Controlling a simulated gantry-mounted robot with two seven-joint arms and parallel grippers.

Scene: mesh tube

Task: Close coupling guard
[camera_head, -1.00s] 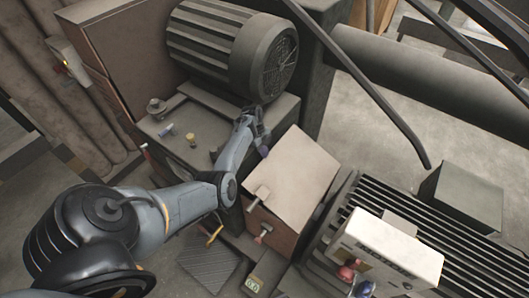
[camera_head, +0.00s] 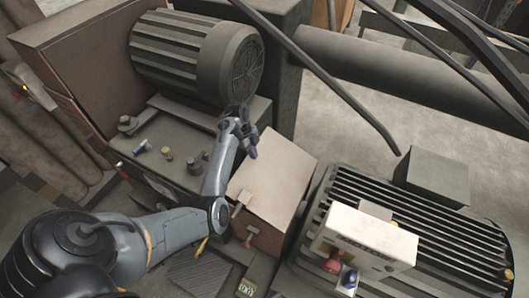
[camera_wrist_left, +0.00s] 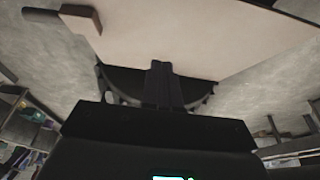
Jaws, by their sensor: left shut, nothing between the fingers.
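The coupling guard looks like the brown box with a flat pale lid (camera_head: 278,175) between the ribbed dark cylinder and the finned motor. A small handle (camera_head: 241,203) sticks out at the lid's near left edge. I cannot tell whether the lid lies fully down. My left gripper (camera_head: 252,150) is at the lid's far left edge, its fingertips shut and empty; contact is unclear. In the left wrist view the shut fingers (camera_wrist_left: 161,82) point toward the pale plate (camera_wrist_left: 190,40), with a handle-like block (camera_wrist_left: 80,20) at its upper left. My right gripper is not in view.
The ribbed cylinder (camera_head: 185,50) stands just behind the gripper. The finned motor (camera_head: 420,230) with a white box (camera_head: 365,235) and red and blue knobs lies to the right. Small fittings (camera_head: 166,155) stand on the dark bench at left. Open floor (camera_head: 350,120) lies behind.

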